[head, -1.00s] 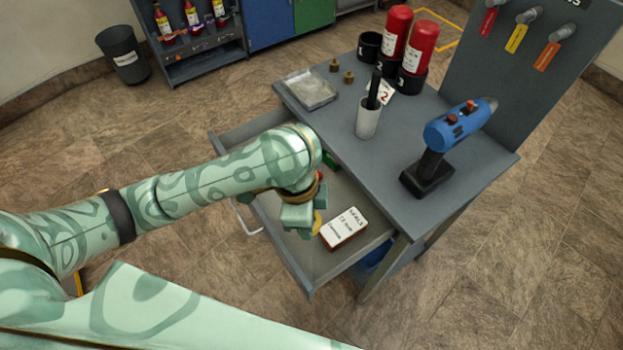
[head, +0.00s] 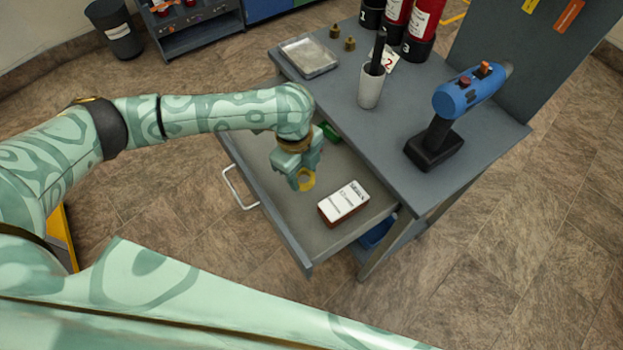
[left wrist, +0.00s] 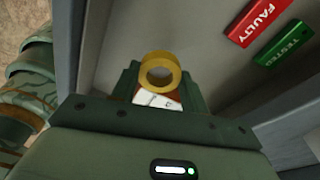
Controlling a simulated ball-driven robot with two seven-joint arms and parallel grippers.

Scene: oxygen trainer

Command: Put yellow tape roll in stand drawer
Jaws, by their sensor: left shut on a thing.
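The yellow tape roll (head: 307,180) is held between the fingers of my left gripper (head: 297,174), over the open stand drawer (head: 290,238). In the left wrist view the tape roll (left wrist: 160,71) sits upright between the fingertips of the left gripper (left wrist: 158,85), its hole facing the camera. My left gripper is shut on it. Whether the roll touches the drawer floor cannot be told. The drawer is pulled out from the grey stand (head: 400,110). My right gripper is not in view.
A white-labelled box (head: 343,203) lies in the drawer, right of the gripper. A green tag (left wrist: 283,44) and a red tag (left wrist: 254,22) lie in it too. A blue drill (head: 455,110), a cup (head: 371,88) and a tray (head: 309,57) stand on top.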

